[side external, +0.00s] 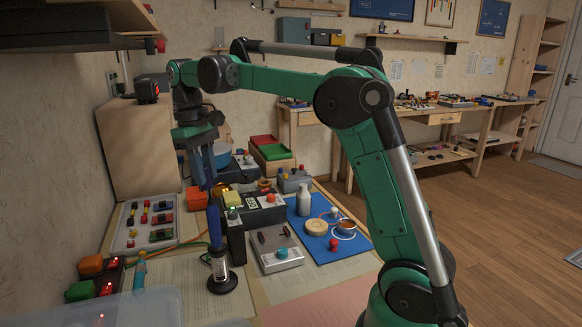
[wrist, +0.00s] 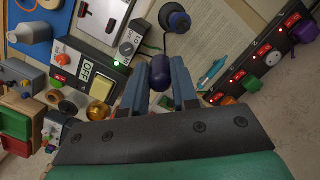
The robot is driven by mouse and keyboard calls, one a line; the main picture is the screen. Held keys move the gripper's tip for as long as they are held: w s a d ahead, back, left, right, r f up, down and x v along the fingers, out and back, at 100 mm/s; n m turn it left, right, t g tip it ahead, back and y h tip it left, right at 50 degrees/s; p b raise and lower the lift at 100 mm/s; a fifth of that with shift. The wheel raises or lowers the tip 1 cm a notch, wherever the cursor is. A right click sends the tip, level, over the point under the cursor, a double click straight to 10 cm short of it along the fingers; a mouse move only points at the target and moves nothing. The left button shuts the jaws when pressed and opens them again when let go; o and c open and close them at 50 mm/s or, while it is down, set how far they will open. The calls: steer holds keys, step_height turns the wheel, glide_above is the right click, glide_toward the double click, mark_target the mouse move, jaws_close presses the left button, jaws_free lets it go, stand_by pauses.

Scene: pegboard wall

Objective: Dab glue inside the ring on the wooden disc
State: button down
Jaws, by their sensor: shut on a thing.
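The wooden disc (side external: 316,227) lies flat on the blue mat (side external: 301,238) in the side view; a ring on its face is too small to make out. My gripper (side external: 207,186) points down, well left of the disc. In the wrist view its blue fingers (wrist: 160,88) are shut on a dark blue, round-ended body (wrist: 160,70), which looks like a glue applicator. In the side view this dark blue body (side external: 214,226) shows below my fingers, above a round black stand (side external: 222,282). The stand also shows in the wrist view (wrist: 175,18). The applicator's tip is not clear.
A black device with a display (side external: 256,212) and a grey switch box (side external: 273,249) stand between stand and mat. A switch strip (wrist: 268,55) lies beside my gripper.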

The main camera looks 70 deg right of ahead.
steer(key=shift+s+d+f+m+y, duration=0.15)
steer(key=shift+s+d+f+m, duration=0.75)
steer(key=shift+s+d+f, duration=1.95)
steer(key=shift+s+d+f+m+y, duration=0.1)
steer(key=shift+s+d+f+m, duration=1.3)
steer(key=shift+d, duration=2.9)
steer(key=shift+s+d+f+m+y, duration=0.15)
steer(key=shift+s+d+f+m, duration=0.25)
steer(key=shift+s+d+f, duration=1.95)
steer(key=shift+s+d+r, duration=0.2)
steer(key=shift+s+d, duration=0.1)
steer(key=shift+d, duration=0.3)
steer(key=shift+s+d+r, duration=0.15)
steer(key=shift+s+d, duration=0.15)
steer(key=shift+d, duration=0.3)
step_height(320, 180, up, 5)
steer(key=shift+a, duration=0.1)
